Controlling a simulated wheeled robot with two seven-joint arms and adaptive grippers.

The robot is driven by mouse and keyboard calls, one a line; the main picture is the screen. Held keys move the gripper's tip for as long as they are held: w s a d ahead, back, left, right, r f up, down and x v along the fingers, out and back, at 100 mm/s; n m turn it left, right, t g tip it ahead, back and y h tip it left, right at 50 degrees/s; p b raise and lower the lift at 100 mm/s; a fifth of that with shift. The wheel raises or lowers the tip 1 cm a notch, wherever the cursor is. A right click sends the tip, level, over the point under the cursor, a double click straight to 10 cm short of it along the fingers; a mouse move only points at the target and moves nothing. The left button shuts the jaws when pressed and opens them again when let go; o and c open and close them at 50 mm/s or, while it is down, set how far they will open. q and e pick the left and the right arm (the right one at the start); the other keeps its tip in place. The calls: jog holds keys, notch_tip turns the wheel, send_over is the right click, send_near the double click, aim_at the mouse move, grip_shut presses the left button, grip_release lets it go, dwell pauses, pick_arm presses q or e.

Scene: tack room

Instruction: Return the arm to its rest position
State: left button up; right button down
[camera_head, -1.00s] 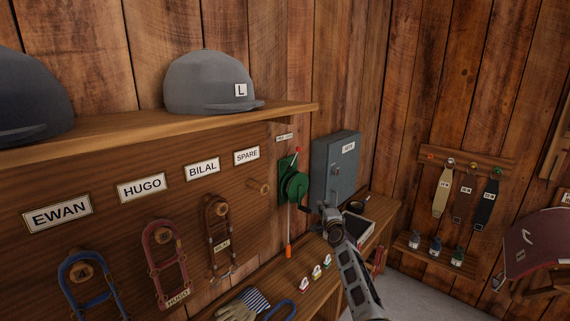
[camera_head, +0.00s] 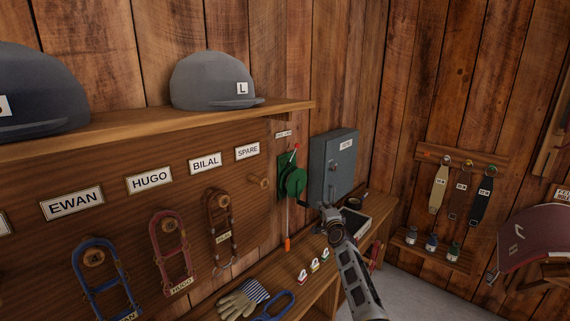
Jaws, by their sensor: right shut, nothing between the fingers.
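My right gripper (camera_head: 331,213) shows at the end of my right arm, which comes in from the bottom right of centre. It is shut with nothing between its fingers. It is in front of the lower part of the grey metal box and the bench, and beside the green reel with a crank. I cannot tell its exact distance from them. My left gripper is not in view.
A green reel (camera_head: 292,182) and a grey box (camera_head: 333,166) are on the wall. Bridles hang under name plates, with helmets on the shelf (camera_head: 200,121) above. Gloves (camera_head: 241,301) and small tagged items lie on the bench. Straps hang at right, near a saddle (camera_head: 531,238).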

jog(key=s+d+f+n+g, duration=0.15)
jog(key=s+f+n, duration=0.4)
jog(key=f, duration=0.75)
jog(key=s+f+n+g, duration=0.3)
jog(key=s+f+n, duration=0.25)
jog(key=f, duration=0.75)
jog(key=s+f+n+g, duration=0.3)
jog(key=s+f+n, duration=0.25)
jog(key=f, duration=0.65)
jog(key=s+d+f+n+g+h, duration=0.1)
jog(key=s+d+f+g, duration=0.1)
jog(key=s+f, duration=0.85)
jog(key=s+d+f+g+h, duration=0.1)
jog(key=s+d+f+g, duration=0.1)
jog(key=s+f, duration=0.9)
jog(key=s+d+f+g, duration=0.1)
jog(key=s+f, duration=0.3)
jog(key=s, duration=1.1)
jog(key=s+d+f+g, duration=0.2)
jog(key=s+f, duration=0.2)
jog(key=s, duration=1.2)
jog(key=s+d+f+g+b, duration=0.1)
jog(key=s+f, duration=0.4)
jog(key=s, duration=1)
jog(key=shift+s+d+g, duration=0.2)
jog(key=shift+d+g, duration=0.35)
jog(key=shift+g, duration=0.1)
jog(key=shift+n, duration=0.25)
